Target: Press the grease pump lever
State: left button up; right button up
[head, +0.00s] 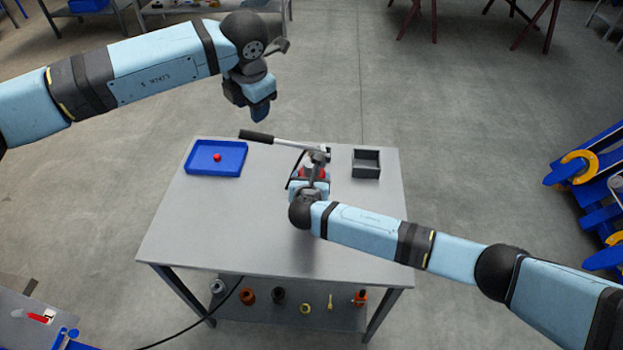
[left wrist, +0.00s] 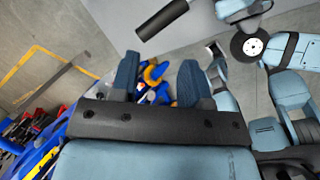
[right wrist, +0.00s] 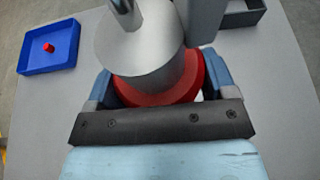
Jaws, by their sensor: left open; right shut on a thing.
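The grease pump (head: 314,172) stands on the table, its lever sticking out to the left with a black grip (head: 257,136) at the end of a silver rod. My right gripper (head: 308,186) is shut on the pump body; the right wrist view shows its fingers on either side of the grey cylinder (right wrist: 140,45) and red collar (right wrist: 160,92). My left gripper (head: 261,108) is open and empty, above and beyond the lever grip in the head view. In the left wrist view the black grip (left wrist: 162,18) lies past the fingertips (left wrist: 158,78), apart from them.
Several small parts lie on the lower shelf (head: 290,312). The table's front left is clear.

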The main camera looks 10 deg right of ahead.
pick_arm(q)
jog(key=c, duration=0.6)
jog(key=shift+r+n, duration=0.15)
jog(key=shift+n, duration=0.35)
grip_shut()
notch_tip(320, 180, up, 7)
jog(key=n+g+h, duration=0.2)
jog(key=n, duration=2.4)
jog(key=shift+w+a+n, duration=0.3)
jog(key=shift+w+a, duration=0.05)
